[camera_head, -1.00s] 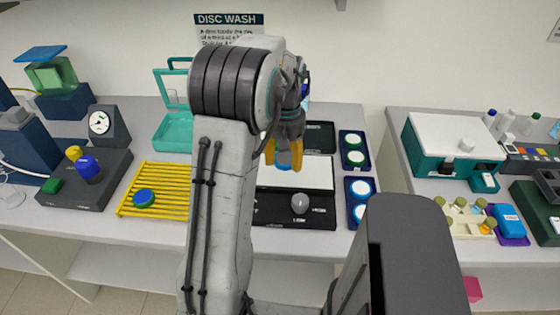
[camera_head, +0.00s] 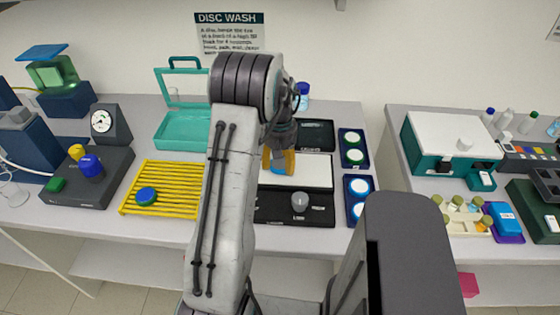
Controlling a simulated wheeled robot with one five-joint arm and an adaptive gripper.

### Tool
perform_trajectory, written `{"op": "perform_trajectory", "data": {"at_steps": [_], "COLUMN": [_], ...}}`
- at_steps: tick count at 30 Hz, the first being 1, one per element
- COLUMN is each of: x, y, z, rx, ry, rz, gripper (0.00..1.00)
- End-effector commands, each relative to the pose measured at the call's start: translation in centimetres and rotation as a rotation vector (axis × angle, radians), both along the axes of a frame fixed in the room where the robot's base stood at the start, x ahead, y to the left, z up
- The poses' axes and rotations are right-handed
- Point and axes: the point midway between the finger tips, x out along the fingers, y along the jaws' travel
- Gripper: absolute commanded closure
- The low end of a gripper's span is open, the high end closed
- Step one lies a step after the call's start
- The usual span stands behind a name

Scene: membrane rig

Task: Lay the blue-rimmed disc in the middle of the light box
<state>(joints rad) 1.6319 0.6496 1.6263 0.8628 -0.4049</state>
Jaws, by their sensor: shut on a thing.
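My gripper (camera_head: 278,163) is shut on the blue-rimmed disc (camera_head: 278,171), a small patch of blue between its yellow fingertips. The fingers point down over the left part of the light box's white panel (camera_head: 314,174). The light box has a black front (camera_head: 280,208) with a grey knob. My arm covers the left side of the box and some of the panel. I cannot tell whether the disc touches the panel or is a little above it.
A yellow rack (camera_head: 168,204) with a blue-and-green disc (camera_head: 146,195) stands to the left. A teal open case (camera_head: 180,130) is behind it. Trays with green-rimmed discs (camera_head: 353,157) and blue-rimmed discs (camera_head: 359,187) stand right of the box. The panel's right part is clear.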

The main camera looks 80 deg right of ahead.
Motion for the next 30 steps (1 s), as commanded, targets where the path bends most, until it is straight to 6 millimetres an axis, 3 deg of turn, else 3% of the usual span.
{"op": "perform_trajectory", "data": {"at_steps": [11,12,18,30], "x": [-0.01,-0.01,-0.01,-0.01], "y": [0.0,0.0,0.0,-0.07], "z": [-0.47,-0.31,-0.3,0.39], "rx": [0.0,0.0,0.0,-0.002], "ry": [0.0,0.0,0.0,0.0], "rz": [0.0,0.0,0.0,0.0], "gripper": [0.73,0.4,0.23,0.22]}}
